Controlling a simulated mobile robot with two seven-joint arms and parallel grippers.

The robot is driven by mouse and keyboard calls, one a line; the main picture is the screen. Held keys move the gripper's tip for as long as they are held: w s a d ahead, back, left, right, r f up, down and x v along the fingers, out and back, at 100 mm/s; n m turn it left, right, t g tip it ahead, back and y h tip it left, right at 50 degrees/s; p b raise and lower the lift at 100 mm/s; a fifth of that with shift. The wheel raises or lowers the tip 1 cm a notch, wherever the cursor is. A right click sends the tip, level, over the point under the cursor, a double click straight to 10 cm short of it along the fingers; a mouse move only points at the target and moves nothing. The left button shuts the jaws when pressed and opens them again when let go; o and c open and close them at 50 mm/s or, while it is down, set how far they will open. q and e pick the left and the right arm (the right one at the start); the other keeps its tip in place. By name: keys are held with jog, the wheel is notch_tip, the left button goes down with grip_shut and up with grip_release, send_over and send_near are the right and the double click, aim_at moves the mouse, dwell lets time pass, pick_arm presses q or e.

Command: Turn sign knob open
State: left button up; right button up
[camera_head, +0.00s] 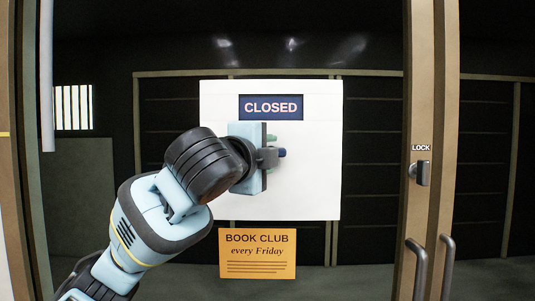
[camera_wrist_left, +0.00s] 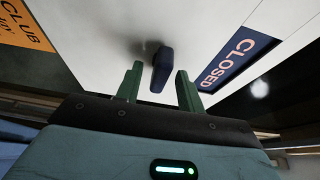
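The white sign board (camera_head: 312,190) hangs on the dark glass and reads CLOSED in its blue window (camera_head: 270,107). The dark blue sign knob (camera_wrist_left: 162,68) sticks out of the board; in the head view only a bit of the knob (camera_head: 283,153) shows past my gripper. My left gripper (camera_head: 271,152) is in front of the board. In the left wrist view its two green fingers (camera_wrist_left: 158,90) are open, one on each side of the knob, with a gap to it on both sides. My right gripper is not in view.
An orange BOOK CLUB notice (camera_head: 257,254) is on the glass below the board. To the right are a door frame with a LOCK knob (camera_head: 420,173) and two dark door handles (camera_head: 447,265). Dark shelves show behind the glass.

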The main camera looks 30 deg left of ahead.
pick_arm(q)
grip_shut()
dwell(0.3)
jog(key=shift+w+d+f+n+t+y, duration=0.2)
jog(key=shift+n+y, duration=1.25)
jog(key=shift+n, duration=2.2)
jog(key=shift+s+a+f+n+t+y, duration=0.1)
jog(key=shift+n+t+y, duration=0.15)
jog(key=shift+n+y, duration=2.35)
jog(key=shift+w+d+f+n+t+y, duration=0.15)
jog(key=shift+n+t+y, duration=0.15)
jog(key=shift+n, duration=4.45)
jog(key=shift+s+r+n, duration=0.1)
jog(key=shift+n, duration=0.2)
